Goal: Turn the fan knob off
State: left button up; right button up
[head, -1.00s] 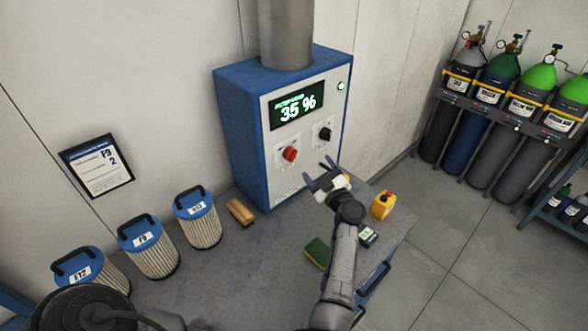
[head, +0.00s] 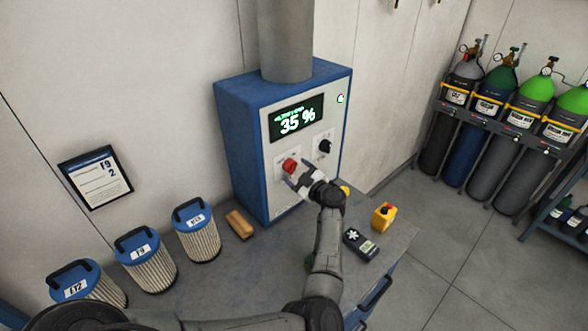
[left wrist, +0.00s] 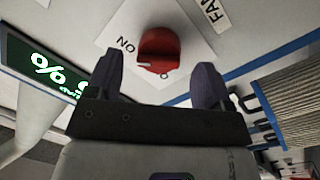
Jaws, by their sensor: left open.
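The red fan knob (head: 290,165) sits on the front panel of the blue and grey cabinet (head: 240,150), below a display (head: 297,119) reading 35 %. In the left wrist view the red knob (left wrist: 160,48) is on a white plate marked ON, with a FAN label (left wrist: 214,12) beside it. A white mark on the knob is visible. My left gripper (head: 296,177) is open just in front of the knob. In the left wrist view its two fingers (left wrist: 160,75) stand apart to either side of the knob; contact cannot be told. My right gripper is not in view.
A black knob (head: 325,146) is close to the right of the red one. Gas cylinders (head: 488,150) stand at the right.

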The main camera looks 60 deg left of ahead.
pick_arm(q)
jog(key=shift+a, duration=1.15)
jog(key=shift+c, duration=0.2)
jog(key=c, duration=0.9)
jog(key=shift+o, duration=0.2)
